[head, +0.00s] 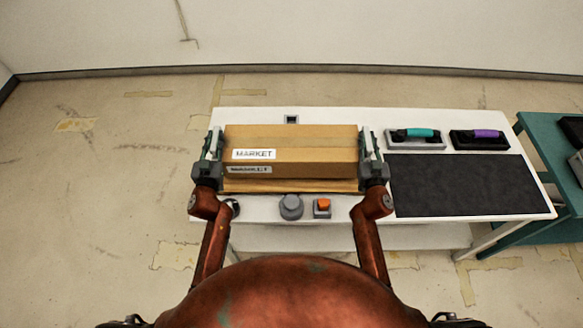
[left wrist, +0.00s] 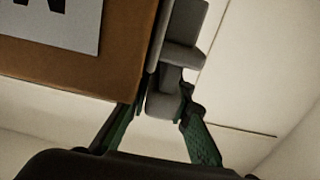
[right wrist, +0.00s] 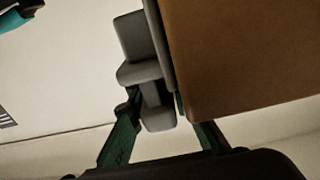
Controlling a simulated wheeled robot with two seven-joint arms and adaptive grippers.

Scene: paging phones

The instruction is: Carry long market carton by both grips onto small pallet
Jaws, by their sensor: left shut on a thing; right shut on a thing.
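The long brown market carton (head: 305,142) with a white MARKET label is level above the white table. Its brown side also shows in the left wrist view (left wrist: 65,65) and the right wrist view (right wrist: 245,60). My left gripper (head: 210,156) is shut on the grey grip (left wrist: 165,104) at the carton's left end. My right gripper (head: 372,156) is shut on the grey grip (right wrist: 155,112) at its right end. A strip of light wood, seemingly the small pallet (head: 290,186), shows below the carton's near side. The carton hides the rest, and I cannot tell whether they touch.
On the white table (head: 450,228), a dark mat (head: 463,185) lies to the right. A grey round knob (head: 291,207) and an orange-topped switch (head: 322,206) stand near the front edge.

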